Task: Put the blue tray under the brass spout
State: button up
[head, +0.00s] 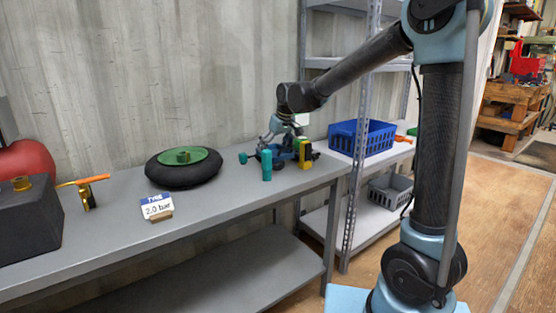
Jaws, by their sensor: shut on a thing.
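The brass spout (88,199) with an orange lever sticks out at the right side of a dark tank (30,225), at the left of the bench. My gripper (276,146) is at the far right end of the bench, pointing down, well to the right of the spout. It is shut on a small blue thing (283,153), which looks like the blue tray; its shape is partly hidden by my fingers and nearby objects. I cannot tell whether it touches the bench. The space in front of the spout shows bare bench.
A black tyre with a green hub (183,167) and a pressure sign (157,207) lie between gripper and spout. A blue crate (362,138) stands on the right shelf.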

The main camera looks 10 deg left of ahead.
aim_at(275, 155)
jog(key=shift+f, duration=2.1)
jog(key=o, duration=0.8)
jog(key=shift+o, duration=0.2)
jog(key=v, duration=1.2)
jog(key=shift+d, duration=0.2)
